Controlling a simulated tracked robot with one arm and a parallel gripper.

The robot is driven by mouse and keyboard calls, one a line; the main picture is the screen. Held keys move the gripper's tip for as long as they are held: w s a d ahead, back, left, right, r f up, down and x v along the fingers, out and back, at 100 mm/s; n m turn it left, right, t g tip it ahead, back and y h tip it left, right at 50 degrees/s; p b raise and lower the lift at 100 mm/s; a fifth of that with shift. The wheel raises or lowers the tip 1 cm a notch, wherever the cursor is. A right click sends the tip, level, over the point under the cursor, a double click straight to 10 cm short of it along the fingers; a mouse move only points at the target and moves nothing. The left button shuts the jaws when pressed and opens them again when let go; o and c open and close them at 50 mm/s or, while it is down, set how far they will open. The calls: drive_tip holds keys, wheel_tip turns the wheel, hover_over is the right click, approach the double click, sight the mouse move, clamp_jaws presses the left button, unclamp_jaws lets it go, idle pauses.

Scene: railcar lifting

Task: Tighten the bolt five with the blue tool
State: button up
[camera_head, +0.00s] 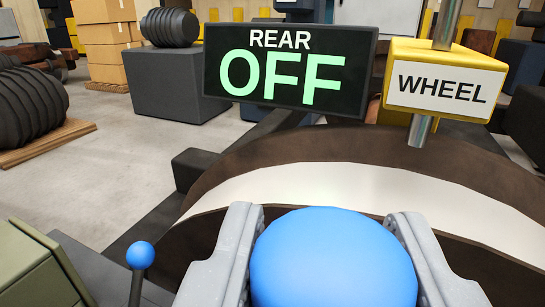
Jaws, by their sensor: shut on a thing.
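My gripper (330,240) is at the bottom middle, with a grey finger on each side of a large rounded blue thing, likely the blue tool (333,262). It is shut on the blue tool, and only the tool's smooth rounded top shows. The tool's lower part is cut off by the frame edge. I cannot make out any bolt or bolt number in this view.
A dark sign reading "REAR OFF" (290,66) stands ahead. A yellow block labelled "WHEEL" (445,80) sits on a metal rod. A large brown and white curved wheel (350,185) lies just beyond my gripper. A blue-knobbed lever (140,256) stands at lower left. Grey floor (125,150) is open at left.

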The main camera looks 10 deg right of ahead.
sight(282, 220)
drive_tip(key=shift+w+a+r, duration=0.1)
drive_tip(key=shift+w, duration=1.15)
drive_tip(key=shift+w+a+b, duration=0.1)
drive_tip(key=shift+w+b, duration=0.25)
drive_tip(key=shift+f+b, duration=1.6)
drive_tip(key=shift+f, duration=0.95)
drive_tip(key=shift+s+r+p, duration=0.1)
drive_tip(key=shift+s+p, duration=0.05)
drive_tip(key=shift+p, duration=0.15)
drive_tip(key=shift+p, duration=0.3)
drive_tip(key=shift+s+f, duration=0.1)
drive_tip(key=shift+f, duration=1.75)
idle(1.1)
drive_tip(key=shift+r, duration=0.1)
